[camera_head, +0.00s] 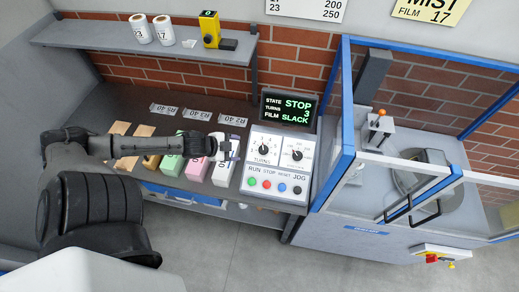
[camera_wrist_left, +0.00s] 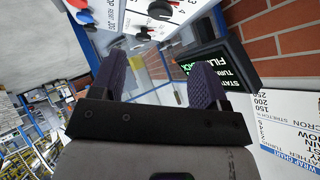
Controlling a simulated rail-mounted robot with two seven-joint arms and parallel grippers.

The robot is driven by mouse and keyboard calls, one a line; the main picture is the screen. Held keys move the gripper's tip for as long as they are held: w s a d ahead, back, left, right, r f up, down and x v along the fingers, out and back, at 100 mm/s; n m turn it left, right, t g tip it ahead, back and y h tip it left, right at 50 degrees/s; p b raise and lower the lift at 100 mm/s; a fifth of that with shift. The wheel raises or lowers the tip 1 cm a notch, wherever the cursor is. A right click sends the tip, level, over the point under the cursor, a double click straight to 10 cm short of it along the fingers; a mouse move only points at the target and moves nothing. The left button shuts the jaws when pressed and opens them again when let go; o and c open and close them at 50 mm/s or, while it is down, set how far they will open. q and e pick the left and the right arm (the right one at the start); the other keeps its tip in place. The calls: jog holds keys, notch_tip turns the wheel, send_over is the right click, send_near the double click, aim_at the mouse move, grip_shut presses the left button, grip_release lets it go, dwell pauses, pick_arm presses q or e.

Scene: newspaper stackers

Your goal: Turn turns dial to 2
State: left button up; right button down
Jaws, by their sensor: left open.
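The turns dial (camera_head: 264,143) is a black knob on the left of the white control panel (camera_head: 250,168), above the printed word TURNS. A second black dial (camera_head: 297,155) sits to its right. The display (camera_head: 288,110) above reads STATE STOP, TURNS 3, FILM SLACK. My left gripper (camera_head: 230,147) is open and empty, just left of the panel and apart from the turns dial. In the left wrist view its two fingers (camera_wrist_left: 158,78) are spread, and the knob at the top edge appears to be the turns dial (camera_wrist_left: 160,10). My right gripper is out of view.
Push buttons (camera_head: 267,185) line the panel's lower part. Colored blocks (camera_head: 222,174) stand on the counter left of the panel. A blue-framed enclosure (camera_head: 336,165) stands close on the right. A shelf (camera_head: 110,38) with rolls hangs above the counter.

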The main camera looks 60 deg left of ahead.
aim_at(262, 150)
pick_arm(q)
jog(key=b+x, duration=0.2)
jog(key=x, duration=1)
jog(key=shift+w+r, duration=0.1)
jog(key=shift+r, duration=0.05)
jog(key=shift+x, duration=0.85)
jog(key=shift+d, duration=0.1)
